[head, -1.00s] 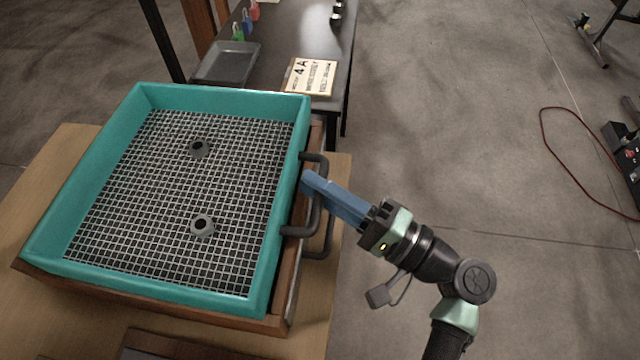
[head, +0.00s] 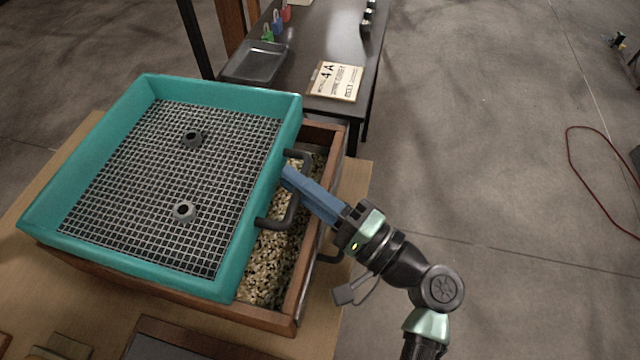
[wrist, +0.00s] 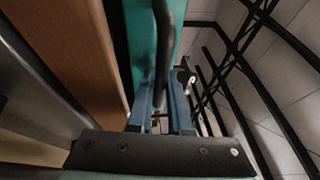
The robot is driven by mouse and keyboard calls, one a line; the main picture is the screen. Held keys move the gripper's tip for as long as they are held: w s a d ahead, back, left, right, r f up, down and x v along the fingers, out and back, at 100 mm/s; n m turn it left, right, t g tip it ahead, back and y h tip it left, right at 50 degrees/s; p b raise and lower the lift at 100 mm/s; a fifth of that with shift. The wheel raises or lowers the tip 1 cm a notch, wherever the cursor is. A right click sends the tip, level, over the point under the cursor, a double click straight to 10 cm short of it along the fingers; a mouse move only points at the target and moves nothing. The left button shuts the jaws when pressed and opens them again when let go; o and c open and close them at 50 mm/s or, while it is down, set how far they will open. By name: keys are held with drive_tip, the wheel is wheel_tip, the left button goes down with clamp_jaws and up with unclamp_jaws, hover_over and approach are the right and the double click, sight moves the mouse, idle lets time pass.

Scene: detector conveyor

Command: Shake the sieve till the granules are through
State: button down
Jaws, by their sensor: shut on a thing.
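The sieve is a teal frame (head: 130,278) with a wire mesh, resting on a wooden box (head: 318,215) and offset to its left. Two dark grey ring-like pieces, one farther back (head: 193,138) and one nearer (head: 184,210), lie on the mesh; I see no granules on top of it. Tan and dark granules (head: 268,268) show in the box, in the gap right of the sieve. My gripper (head: 287,177) is shut on the sieve's dark handle (head: 270,223). In the wrist view the handle (wrist: 161,45) runs up between the blue fingers (wrist: 158,112).
The box stands on a wooden table (head: 350,190). Behind it, a dark table (head: 335,40) bears a grey tray (head: 255,62), a 4A sign (head: 334,80) and several coloured padlocks. A red cable (head: 580,185) lies on the floor at right, where much floor is clear.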

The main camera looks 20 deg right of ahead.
drive_tip(key=shift+a, duration=0.15)
drive_tip(key=c, duration=0.8)
unclamp_jaws()
drive_tip(key=shift+w+a, duration=0.1)
drive_tip(key=shift+w, duration=0.05)
drive_tip(key=shift+c, duration=0.2)
drive_tip(key=shift+f, duration=0.15)
